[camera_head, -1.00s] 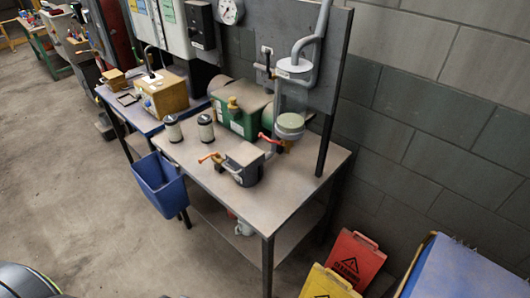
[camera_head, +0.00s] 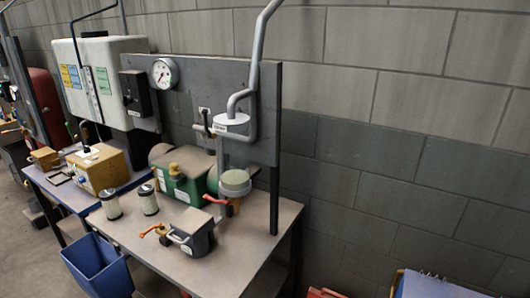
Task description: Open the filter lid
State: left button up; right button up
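A grey metal box (camera_head: 198,241) stands on the workbench (camera_head: 220,272), with a pale curved handle (camera_head: 178,239) and an orange lever (camera_head: 152,230) on its left side. Its top looks closed; I cannot tell for sure that this is the filter lid. Behind it, a round housing with a pale green top (camera_head: 235,178) sits under the pipework, with a red lever (camera_head: 214,200) beside it. Neither of my grippers is in view.
A green unit (camera_head: 182,186) with a yellow knob stands at the bench's back. Grey pipes (camera_head: 253,100) run down a panel with a gauge (camera_head: 164,72). A blue object (camera_head: 435,286) stands lower right.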

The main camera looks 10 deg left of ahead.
aim_at(193, 224)
jog(key=k+j+z, duration=0.1)
jog(key=k+j, duration=0.55)
jog(key=k, duration=0.1)
